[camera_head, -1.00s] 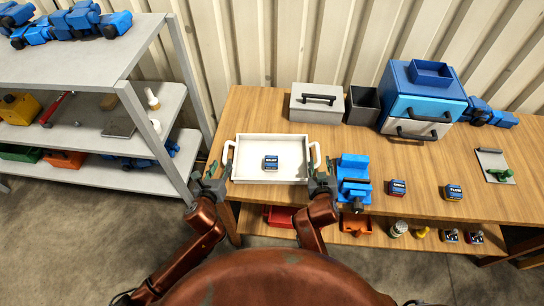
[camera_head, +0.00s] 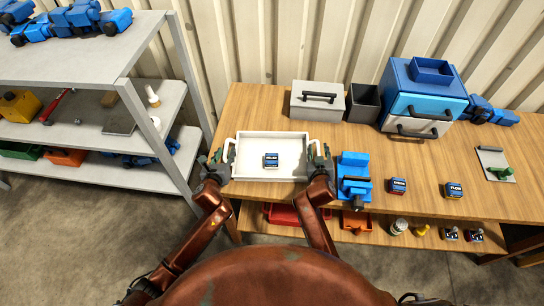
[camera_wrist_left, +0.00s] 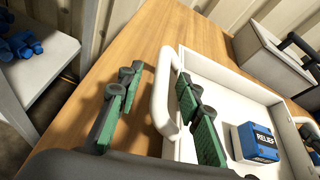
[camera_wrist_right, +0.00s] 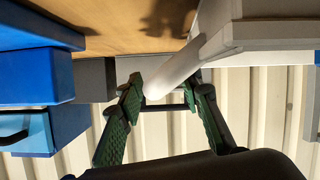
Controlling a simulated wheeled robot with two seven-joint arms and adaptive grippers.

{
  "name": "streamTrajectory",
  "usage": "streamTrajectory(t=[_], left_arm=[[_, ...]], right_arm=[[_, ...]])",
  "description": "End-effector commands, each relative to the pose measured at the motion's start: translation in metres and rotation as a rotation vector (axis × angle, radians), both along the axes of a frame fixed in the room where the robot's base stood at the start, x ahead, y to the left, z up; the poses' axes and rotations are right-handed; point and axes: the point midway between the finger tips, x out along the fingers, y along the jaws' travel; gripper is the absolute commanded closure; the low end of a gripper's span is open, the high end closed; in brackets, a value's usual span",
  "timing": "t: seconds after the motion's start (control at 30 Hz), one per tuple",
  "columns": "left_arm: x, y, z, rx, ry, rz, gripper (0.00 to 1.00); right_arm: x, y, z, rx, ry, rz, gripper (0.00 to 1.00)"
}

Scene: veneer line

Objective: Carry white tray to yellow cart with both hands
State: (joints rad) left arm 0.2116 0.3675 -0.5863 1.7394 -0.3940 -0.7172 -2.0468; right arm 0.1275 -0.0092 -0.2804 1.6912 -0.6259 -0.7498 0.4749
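The white tray (camera_head: 285,176) lies flat on the wooden table near its front edge, with a handle at each end. A blue labelled box (camera_head: 271,160) sits inside it. My left gripper (camera_head: 219,157) is at the tray's left end. In the left wrist view its green fingers (camera_wrist_left: 158,112) are apart, with the white handle (camera_wrist_left: 163,95) between them. My right gripper (camera_head: 319,154) is at the right end. In the right wrist view its fingers (camera_wrist_right: 163,108) are spread, with the other handle (camera_wrist_right: 172,74) between them. I see no yellow cart.
A blue vise-like tool (camera_head: 353,178) stands close right of the tray. A grey case (camera_head: 317,104) and dark bin (camera_head: 363,102) stand behind it. A grey shelf rack (camera_head: 90,95) is at left. Small labelled boxes (camera_head: 397,186) lie to the right.

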Motion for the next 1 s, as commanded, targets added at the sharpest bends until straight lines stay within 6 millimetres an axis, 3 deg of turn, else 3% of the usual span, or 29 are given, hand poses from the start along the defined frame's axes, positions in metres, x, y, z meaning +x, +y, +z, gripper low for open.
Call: streamTrajectory(t=[0.23,0.7,1.0], left_arm=[[0.0005,0.0001,0.0002,0.0,-0.001,0.0,0.67],[0.0004,0.0003,0.0002,0.0,-0.001,0.0,0.99],[0.0003,0.0005,0.0001,0.0,-0.001,0.001,1.0]], right_arm=[[0.0003,-0.0002,-0.0002,0.0,0.0,0.0,0.67],[0.0001,-0.0001,-0.0003,0.0,0.001,0.0,0.99],[0.0,-0.0002,-0.0004,0.0,0.001,0.0,1.0]])
